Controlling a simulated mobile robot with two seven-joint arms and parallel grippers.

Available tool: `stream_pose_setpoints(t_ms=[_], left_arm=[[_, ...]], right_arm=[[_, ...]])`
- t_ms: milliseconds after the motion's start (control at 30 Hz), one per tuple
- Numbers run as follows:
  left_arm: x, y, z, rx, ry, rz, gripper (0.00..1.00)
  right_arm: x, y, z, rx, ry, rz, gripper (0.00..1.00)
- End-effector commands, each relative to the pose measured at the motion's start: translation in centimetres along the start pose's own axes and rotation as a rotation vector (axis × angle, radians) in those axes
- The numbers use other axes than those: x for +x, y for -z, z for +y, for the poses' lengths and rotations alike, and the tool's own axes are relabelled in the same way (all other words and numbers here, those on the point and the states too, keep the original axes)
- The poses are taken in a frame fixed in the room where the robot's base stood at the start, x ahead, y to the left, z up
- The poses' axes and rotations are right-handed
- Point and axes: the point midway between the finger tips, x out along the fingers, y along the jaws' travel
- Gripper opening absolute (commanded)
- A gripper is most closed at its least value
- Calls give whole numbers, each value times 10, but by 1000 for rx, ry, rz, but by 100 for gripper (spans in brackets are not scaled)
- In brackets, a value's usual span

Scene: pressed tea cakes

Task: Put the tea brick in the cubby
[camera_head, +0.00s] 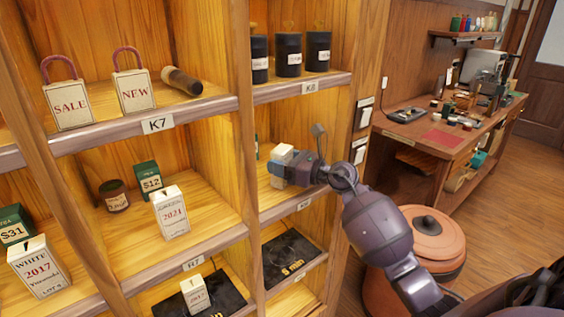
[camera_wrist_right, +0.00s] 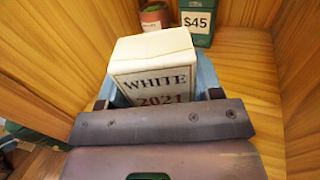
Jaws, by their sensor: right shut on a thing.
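A white tea brick (camera_head: 283,153) is in the cubby under the K8 shelf, in the jaws of my right gripper (camera_head: 283,168). In the right wrist view the tea brick (camera_wrist_right: 152,62) reads "WHITE 2021", and the gripper (camera_wrist_right: 158,92) is shut on it. Its lower part is hidden by the gripper, so I cannot tell whether it touches the cubby floor (camera_head: 275,205). Behind it stand a green box marked $45 (camera_wrist_right: 198,22) and a small reddish jar (camera_wrist_right: 153,15). My left gripper is not in view.
Wooden dividers (camera_head: 230,150) stand close on the cubby's sides. The left cubby holds another white brick marked 2021 (camera_head: 170,212), a green $12 box (camera_head: 148,180) and a brown jar (camera_head: 114,197). Black canisters (camera_head: 288,55) stand above. An orange-lidded drum (camera_head: 428,235) stands at right.

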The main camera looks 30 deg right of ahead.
Motion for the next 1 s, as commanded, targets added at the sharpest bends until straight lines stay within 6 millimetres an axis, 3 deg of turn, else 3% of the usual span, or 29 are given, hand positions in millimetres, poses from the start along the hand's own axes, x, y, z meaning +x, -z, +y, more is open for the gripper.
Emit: stream_pose_setpoints(t_ms=[200,233,367,767,1000], left_arm=[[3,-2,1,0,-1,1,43],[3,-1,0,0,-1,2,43],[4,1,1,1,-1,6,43],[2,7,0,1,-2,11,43],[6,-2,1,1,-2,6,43]], right_arm=[[0,5,0,-1,-1,0,32],[0,4,0,0,-1,1,64],[0,4,0,0,-1,0,84],[0,-3,0,0,0,-1,85],[-40,3,0,-3,1,4,85]])
